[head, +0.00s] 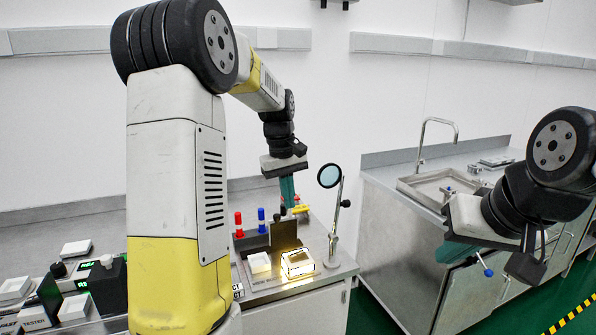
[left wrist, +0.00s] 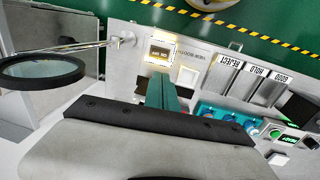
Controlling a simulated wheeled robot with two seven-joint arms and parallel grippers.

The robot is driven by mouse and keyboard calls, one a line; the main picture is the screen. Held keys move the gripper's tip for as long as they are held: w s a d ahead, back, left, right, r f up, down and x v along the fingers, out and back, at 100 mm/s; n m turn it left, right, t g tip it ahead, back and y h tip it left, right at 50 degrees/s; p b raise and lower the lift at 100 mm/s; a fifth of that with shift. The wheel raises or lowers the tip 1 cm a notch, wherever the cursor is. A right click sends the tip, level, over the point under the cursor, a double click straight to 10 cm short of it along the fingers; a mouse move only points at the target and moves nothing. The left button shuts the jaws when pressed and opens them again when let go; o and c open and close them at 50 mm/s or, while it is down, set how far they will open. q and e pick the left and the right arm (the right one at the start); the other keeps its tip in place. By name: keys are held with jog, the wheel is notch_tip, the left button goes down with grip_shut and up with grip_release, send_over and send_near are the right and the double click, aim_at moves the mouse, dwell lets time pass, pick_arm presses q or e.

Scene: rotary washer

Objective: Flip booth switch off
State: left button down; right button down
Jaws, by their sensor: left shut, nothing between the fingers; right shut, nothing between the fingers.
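The view booth is a grey panel with an upright plate (head: 284,235) on the bench in the head view. On it sits a bright, warmly lit switch block (head: 298,263), which also shows in the left wrist view as a dark plate (left wrist: 160,52) with small ON/OFF lettering and a glowing border. I cannot tell which way the switch is set. My left gripper (head: 290,204) is shut and empty, above and behind the booth; its teal fingers (left wrist: 164,93) point toward the lit block without visible contact. My right gripper (head: 458,252) is shut and empty, in front of the sink cabinet.
A white block (head: 260,263) sits left of the lit one. A round magnifier on a stand (head: 330,176) rises at the booth's right. Red (head: 239,225) and blue (head: 261,220) pegs stand behind. A tester with green displays (head: 107,262) is at left. A sink (head: 440,188) is at right.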

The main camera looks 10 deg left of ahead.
pick_arm(q)
notch_tip(320, 180, up, 8)
jog(key=shift+s+a, duration=0.25)
jog(key=shift+a, duration=0.15)
jog(key=shift+r, duration=0.1)
